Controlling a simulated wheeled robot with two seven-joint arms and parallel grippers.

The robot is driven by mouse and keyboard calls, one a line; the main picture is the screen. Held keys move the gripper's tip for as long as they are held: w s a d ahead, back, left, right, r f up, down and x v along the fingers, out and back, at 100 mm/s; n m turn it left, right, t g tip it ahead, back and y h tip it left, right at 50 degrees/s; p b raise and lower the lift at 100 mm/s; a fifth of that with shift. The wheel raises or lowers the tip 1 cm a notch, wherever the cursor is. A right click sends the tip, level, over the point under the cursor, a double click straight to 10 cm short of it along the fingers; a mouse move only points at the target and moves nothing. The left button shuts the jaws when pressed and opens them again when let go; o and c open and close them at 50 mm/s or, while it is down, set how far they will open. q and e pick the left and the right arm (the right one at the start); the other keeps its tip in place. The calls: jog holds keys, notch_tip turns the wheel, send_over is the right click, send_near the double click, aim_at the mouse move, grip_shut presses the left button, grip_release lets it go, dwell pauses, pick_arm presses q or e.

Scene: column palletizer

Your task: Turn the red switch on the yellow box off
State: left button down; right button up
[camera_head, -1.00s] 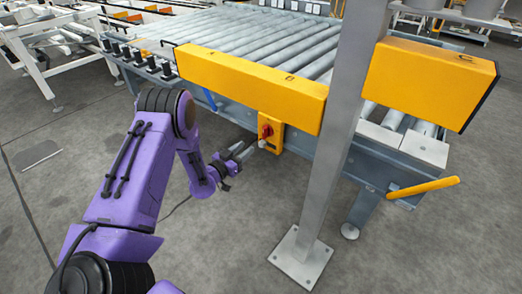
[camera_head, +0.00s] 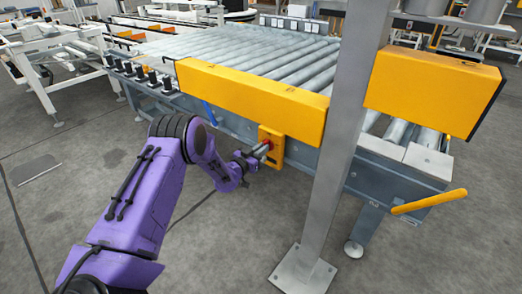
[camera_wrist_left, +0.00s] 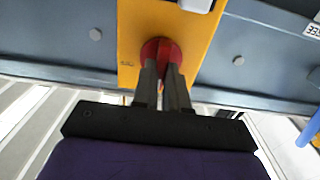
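The yellow box (camera_head: 272,137) is mounted on the side of the grey conveyor frame, below a long yellow guard. Its red switch (camera_wrist_left: 161,48) shows in the left wrist view at the fingertips, and only a bit of it shows in the head view. My left gripper (camera_wrist_left: 162,68) has its two grey fingers close together, with red between the tips; it looks shut on the switch handle. In the head view my left gripper (camera_head: 259,151) reaches the box from the left. The fingers hide the lower part of the switch. My right gripper is not in view.
A grey upright post (camera_head: 343,150) with a floor plate stands right of the box. A yellow guard (camera_head: 250,88) overhangs it, and a yellow bar (camera_head: 428,201) juts out at the right.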

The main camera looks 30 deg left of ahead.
pick_arm(q)
jog(key=shift+m, duration=0.3)
jog(key=m, duration=0.5)
jog(key=m+b, duration=0.1)
jog(key=m, duration=0.5)
jog(key=m+b, duration=0.1)
jog(key=m, duration=0.5)
jog(key=shift+d+f, duration=0.25)
jog(key=shift+f, duration=0.1)
jog(key=shift+m, duration=0.3)
jog(key=c, duration=1.1)
grip_release()
jog(key=shift+c, duration=0.2)
